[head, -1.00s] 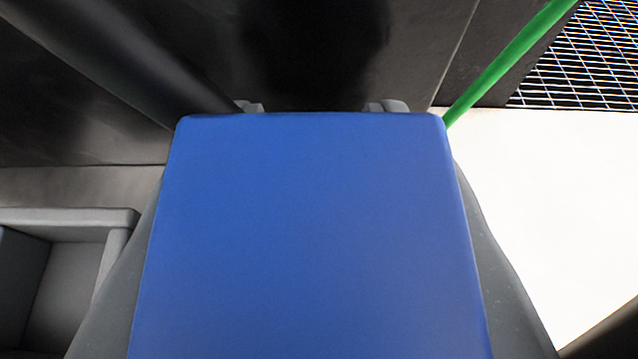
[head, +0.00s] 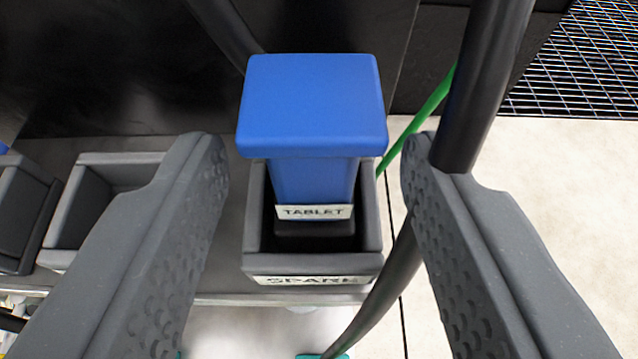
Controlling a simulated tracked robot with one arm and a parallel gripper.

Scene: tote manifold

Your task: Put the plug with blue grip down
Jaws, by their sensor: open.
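The plug with blue grip (head: 312,105) stands in a dark grey holder (head: 262,262) labelled SPARE. A white label on the plug's body reads TABLET. The lower end of the plug is hidden inside the holder. My gripper (head: 312,160) is open, with one grey finger left of the plug and one right of it. Both fingers are clear of the blue grip, with gaps on each side.
An empty grey holder (head: 85,205) is to the left, with another at the left edge. A black hose (head: 480,90) passes by my right finger. A green cable (head: 430,110) runs behind the plug. Pale floor (head: 560,190) is open at the right.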

